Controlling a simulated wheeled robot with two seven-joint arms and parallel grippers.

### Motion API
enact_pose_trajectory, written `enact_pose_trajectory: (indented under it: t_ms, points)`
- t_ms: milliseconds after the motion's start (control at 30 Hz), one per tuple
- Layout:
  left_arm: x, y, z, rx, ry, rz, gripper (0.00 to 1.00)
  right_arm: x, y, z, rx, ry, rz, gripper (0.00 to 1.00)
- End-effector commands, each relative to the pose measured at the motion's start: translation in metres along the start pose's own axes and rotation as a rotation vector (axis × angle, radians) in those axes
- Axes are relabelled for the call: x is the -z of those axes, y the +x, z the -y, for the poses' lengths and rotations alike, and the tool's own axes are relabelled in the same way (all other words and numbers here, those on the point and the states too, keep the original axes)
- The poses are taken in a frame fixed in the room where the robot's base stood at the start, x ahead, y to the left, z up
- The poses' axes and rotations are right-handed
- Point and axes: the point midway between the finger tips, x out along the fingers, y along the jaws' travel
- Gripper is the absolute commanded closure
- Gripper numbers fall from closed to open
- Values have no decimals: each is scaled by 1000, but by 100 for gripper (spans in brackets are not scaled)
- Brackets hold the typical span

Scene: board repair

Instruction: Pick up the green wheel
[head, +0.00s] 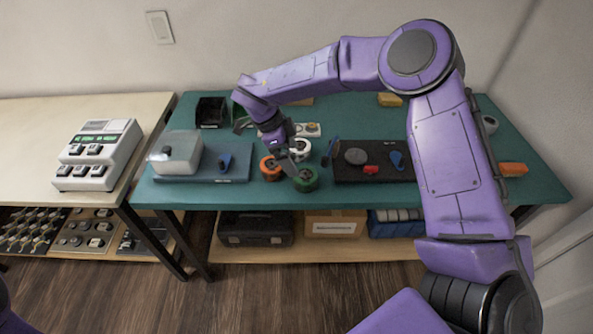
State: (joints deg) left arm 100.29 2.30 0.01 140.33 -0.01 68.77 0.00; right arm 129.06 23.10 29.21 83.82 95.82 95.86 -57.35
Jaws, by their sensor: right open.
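The green wheel (306,181) lies near the front edge of the teal table, with a pale centre. An orange wheel (269,170) is just left of it and a white wheel (301,148) is behind it. My right gripper (291,171) is over the group, pointing down between the orange and green wheels. Its fingers are small and dark here; it is open, with one finger close to the green wheel. I cannot tell whether it touches the wheel. My left gripper is not in view.
A blue mat (205,180) with a clear-grey box (176,153) is left. A dark mat (375,174) with small parts is right, beside a blue-handled tool (327,152). A white device (98,154) sits on the left-hand table.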

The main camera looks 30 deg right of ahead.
Motion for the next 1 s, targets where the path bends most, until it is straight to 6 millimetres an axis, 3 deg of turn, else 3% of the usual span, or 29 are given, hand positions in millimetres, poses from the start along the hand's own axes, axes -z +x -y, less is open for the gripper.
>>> enact_pose_trajectory:
  t_ms: [500, 767, 800, 967, 1000]
  points:
    - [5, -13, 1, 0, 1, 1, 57, 2, 83, 0, -3, -1, -2, 0]
    - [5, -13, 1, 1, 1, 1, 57, 1, 92, 0, -1, 0, 0, 0]
    - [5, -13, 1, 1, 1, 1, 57, 1, 92, 0, -1, 0, 0, 3]
    - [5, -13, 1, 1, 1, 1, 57, 1, 92, 0, -1, -1, 0, 55]
    - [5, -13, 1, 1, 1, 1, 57, 1, 92, 0, -1, -1, 0, 60]
